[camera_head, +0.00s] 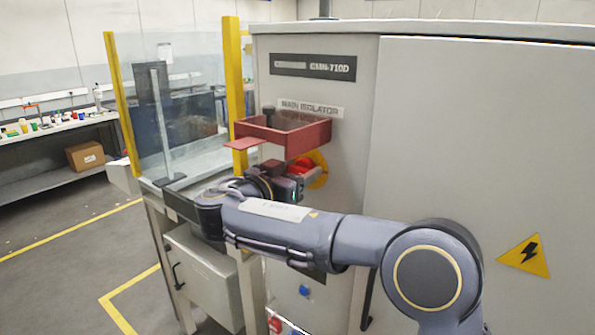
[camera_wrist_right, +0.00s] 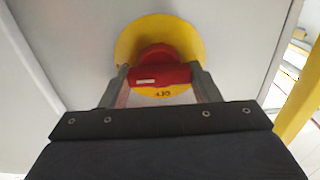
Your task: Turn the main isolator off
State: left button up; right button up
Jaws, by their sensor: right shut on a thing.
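The main isolator is a red rotary handle (camera_head: 303,166) on a round yellow plate (camera_head: 319,170), on the front of the grey cabinet under the "MAIN ISOLATOR" label (camera_head: 309,108). In the right wrist view the red handle (camera_wrist_right: 160,72) lies across the yellow plate (camera_wrist_right: 184,30), with a white mark at its left part and lettering below it. My right gripper (camera_wrist_right: 160,78) is shut on the handle, one finger at each end. In the head view my right gripper (camera_head: 292,180) is partly hidden by my own arm. My left gripper is not in view.
A red open tray (camera_head: 284,135) juts out just above the handle. A glass guard with yellow posts (camera_head: 239,90) stands to the left. The grey cabinet (camera_head: 480,130) fills the right. A workbench (camera_head: 55,126) and cardboard box (camera_head: 86,156) are far left.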

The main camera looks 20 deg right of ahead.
jog(key=shift+n, duration=0.3)
jog(key=n+b, duration=0.1)
jog(key=n, duration=0.1)
jog(key=shift+a+f+n+b, duration=0.1)
jog(key=shift+n+b, duration=0.2)
jog(key=shift+n, duration=0.9)
jog(key=n, duration=0.2)
jog(key=shift+w+n, duration=0.1)
jog(key=shift+n, duration=0.2)
jog(key=n, duration=0.4)
jog(key=shift+n+p, duration=0.3)
jog(key=n+p, duration=0.2)
jog(key=n, duration=0.3)
jog(key=shift+f, duration=0.1)
jog(key=shift+w+n, duration=0.1)
jog(key=shift+n, duration=0.3)
jog(key=o, duration=0.6)
